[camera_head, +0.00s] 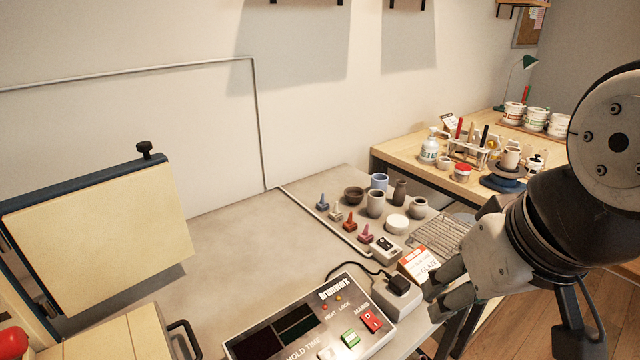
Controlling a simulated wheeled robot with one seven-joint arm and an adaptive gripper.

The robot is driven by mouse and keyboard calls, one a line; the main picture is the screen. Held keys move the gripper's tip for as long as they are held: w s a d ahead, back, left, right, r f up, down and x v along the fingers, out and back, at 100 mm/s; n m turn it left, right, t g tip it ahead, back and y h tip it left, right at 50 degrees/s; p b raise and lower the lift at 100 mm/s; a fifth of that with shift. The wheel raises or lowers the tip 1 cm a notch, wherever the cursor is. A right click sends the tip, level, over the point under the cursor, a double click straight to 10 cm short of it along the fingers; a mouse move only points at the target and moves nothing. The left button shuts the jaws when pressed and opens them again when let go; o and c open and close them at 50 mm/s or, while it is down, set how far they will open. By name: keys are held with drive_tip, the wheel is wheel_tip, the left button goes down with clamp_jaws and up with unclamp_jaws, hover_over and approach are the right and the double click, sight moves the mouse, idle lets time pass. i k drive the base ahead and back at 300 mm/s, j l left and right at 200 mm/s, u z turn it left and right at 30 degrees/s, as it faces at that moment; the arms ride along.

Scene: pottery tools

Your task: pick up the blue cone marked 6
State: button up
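A small blue cone (322,201) stands on a flat foot on the grey table, at the far left end of a slanting row of cones. Its number is too small to read. A beige cone (336,211), a red-brown cone (350,221) and a pink cone (366,234) follow to its right and nearer. My gripper (433,302) is at the lower right, well apart from the cones. Its two fingers look spread, with nothing seen between them.
Bowls and vases (375,203) stand just right of the cones. A glaze box (418,264), a black-and-white device (386,250), a plug block (398,297) and a control panel (310,322) lie nearer. The grey table (240,240) is clear left of the cones.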

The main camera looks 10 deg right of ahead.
sight(322, 205)
drive_tip(key=i+l+u, duration=0.2)
drive_tip(key=l, duration=0.2)
drive_tip(key=i+l+u, duration=0.2)
drive_tip(key=l, duration=0.25)
drive_tip(key=i+l+u, duration=0.2)
drive_tip(key=l, duration=0.25)
drive_tip(key=l+u, duration=0.2)
drive_tip(key=l, duration=0.25)
drive_tip(key=i+l+u, duration=0.2)
drive_tip(key=l, duration=0.3)
drive_tip(key=k, duration=0.1)
